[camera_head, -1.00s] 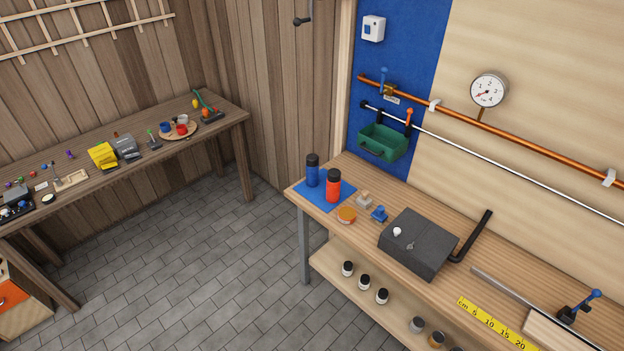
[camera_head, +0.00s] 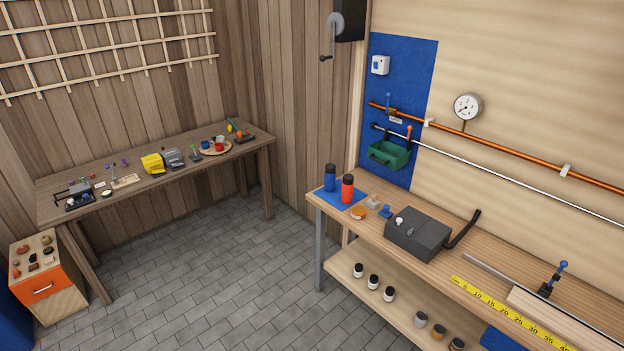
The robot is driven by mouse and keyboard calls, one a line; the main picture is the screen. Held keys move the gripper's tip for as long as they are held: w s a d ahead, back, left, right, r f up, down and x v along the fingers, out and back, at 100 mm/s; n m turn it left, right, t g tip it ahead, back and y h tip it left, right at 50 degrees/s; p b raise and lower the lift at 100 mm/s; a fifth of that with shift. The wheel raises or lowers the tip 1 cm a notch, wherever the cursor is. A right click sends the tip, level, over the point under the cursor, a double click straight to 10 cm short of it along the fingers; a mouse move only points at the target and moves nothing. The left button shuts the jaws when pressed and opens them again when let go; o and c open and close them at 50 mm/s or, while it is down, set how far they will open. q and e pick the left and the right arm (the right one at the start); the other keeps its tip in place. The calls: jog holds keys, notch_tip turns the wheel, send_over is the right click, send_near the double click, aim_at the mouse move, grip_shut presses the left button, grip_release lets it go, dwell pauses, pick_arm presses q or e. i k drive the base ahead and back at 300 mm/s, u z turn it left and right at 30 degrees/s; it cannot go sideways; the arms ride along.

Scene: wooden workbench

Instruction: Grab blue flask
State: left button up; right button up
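The blue flask (camera_head: 330,180) has a dark cap and stands upright on a blue mat (camera_head: 325,193) at the far left end of the right workbench (camera_head: 390,235). An orange-red flask (camera_head: 347,190) with a black cap stands just to its right on the same mat and is apart from it or nearly touching; I cannot tell which. Neither of my grippers shows in the head view.
An orange-lidded tin (camera_head: 358,212), a blue stamp-like piece (camera_head: 385,211) and a dark grey box (camera_head: 418,232) stand right of the flasks. A green bin (camera_head: 389,155) hangs behind. A second workbench (camera_head: 130,205) stands at left. The tiled floor (camera_head: 210,275) between is clear.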

aim_at(330, 169)
jog(key=u, duration=0.7)
jog(key=i, duration=1.4)
jog(key=z, duration=0.15)
